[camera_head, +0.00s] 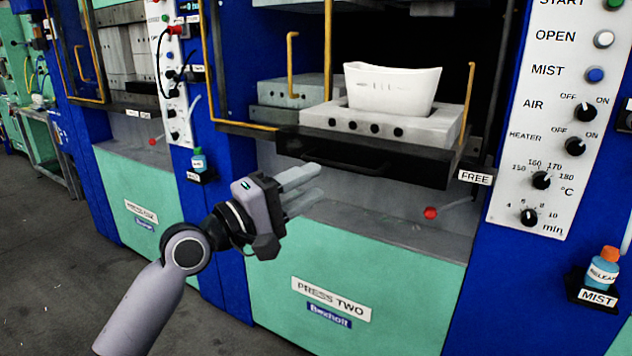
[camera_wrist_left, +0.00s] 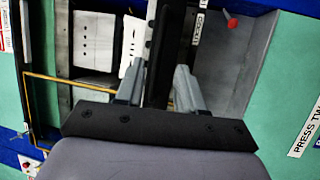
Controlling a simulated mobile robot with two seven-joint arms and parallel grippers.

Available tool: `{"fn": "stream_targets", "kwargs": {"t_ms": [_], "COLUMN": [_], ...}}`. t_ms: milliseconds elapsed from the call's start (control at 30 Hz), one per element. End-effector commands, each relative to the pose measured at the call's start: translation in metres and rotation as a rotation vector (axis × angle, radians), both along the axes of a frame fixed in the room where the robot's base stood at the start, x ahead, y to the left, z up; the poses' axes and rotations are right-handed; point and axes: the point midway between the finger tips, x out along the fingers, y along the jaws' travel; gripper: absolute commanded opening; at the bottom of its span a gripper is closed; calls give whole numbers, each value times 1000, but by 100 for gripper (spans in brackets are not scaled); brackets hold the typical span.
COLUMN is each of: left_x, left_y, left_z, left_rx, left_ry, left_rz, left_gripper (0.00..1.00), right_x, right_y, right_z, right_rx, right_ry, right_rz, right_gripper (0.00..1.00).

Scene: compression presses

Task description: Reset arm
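My left gripper (camera_head: 312,182) is in front of press two (camera_head: 380,285), below and to the left of its black pull-out tray (camera_head: 375,165). Its two fingers are apart with nothing between them; they also show apart in the left wrist view (camera_wrist_left: 160,80). My right gripper is in neither view. A white tub-shaped part (camera_head: 392,90) sits upright on a grey mould block (camera_head: 380,125) on the tray. The gripper is apart from the part and appears clear of the tray.
A control panel (camera_head: 560,120) with buttons and knobs is at the right. A blue release bottle (camera_head: 603,268) stands in a MIST holder beside it. A red-tipped lever (camera_head: 431,212) sticks out below the tray. Yellow guard rails (camera_head: 292,65) frame the press opening. Open floor (camera_head: 60,260) lies at the left.

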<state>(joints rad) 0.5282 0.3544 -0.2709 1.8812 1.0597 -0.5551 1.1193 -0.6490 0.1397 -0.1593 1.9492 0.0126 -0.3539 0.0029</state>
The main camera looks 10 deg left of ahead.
Motion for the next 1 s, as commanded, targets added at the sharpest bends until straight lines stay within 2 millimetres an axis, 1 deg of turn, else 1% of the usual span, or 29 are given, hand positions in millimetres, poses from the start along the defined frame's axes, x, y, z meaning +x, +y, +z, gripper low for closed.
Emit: {"fn": "stream_targets", "kwargs": {"t_ms": [67, 167, 267, 300, 367, 400, 467, 500, 567, 600, 667, 700, 767, 800, 867, 900, 1000], "left_x": [0, -1, -8, -13, -22, -30, -43, -53, -70, -82, -103, -117, -141, -157, -181, -196, -228], "left_y": [1, 4, 10, 13, 17, 21, 25, 28, 33, 36, 41, 44, 49, 52, 56, 59, 64], "left_z": [-12, -45, -95, -117, -149, -170, -200, -219, -248, -266, -292, -309, -332, -346, -364, -375, -394], "left_rx": [22, 94, 219, 282, 378, 444, 546, 616, 724, 795, 908, 982, 1094, 1169, 1273, 1338, 1471], "left_ry": [3, 4, 0, -2, -5, -6, -8, -9, -10, -9, -10, -12, -14, -18, -25, -30, -45], "left_rz": [16, 64, 133, 160, 195, 215, 239, 250, 263, 265, 261, 256, 238, 222, 193, 171, 115], "left_gripper": [38, 38, 38, 38, 38, 38, 38, 38, 38, 38, 38, 38, 38, 38, 38, 38, 38], "right_x": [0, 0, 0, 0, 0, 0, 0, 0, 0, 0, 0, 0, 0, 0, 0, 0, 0], "right_y": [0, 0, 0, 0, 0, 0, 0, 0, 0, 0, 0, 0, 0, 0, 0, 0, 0], "right_z": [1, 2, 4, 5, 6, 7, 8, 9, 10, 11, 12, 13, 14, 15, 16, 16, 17], "right_rx": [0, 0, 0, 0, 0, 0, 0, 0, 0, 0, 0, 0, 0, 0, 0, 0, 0], "right_ry": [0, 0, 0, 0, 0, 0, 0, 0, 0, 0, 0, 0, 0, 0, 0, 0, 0], "right_rz": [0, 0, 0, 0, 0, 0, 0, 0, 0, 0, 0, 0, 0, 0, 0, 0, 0], "right_gripper": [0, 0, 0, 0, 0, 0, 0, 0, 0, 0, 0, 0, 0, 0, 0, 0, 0]}}
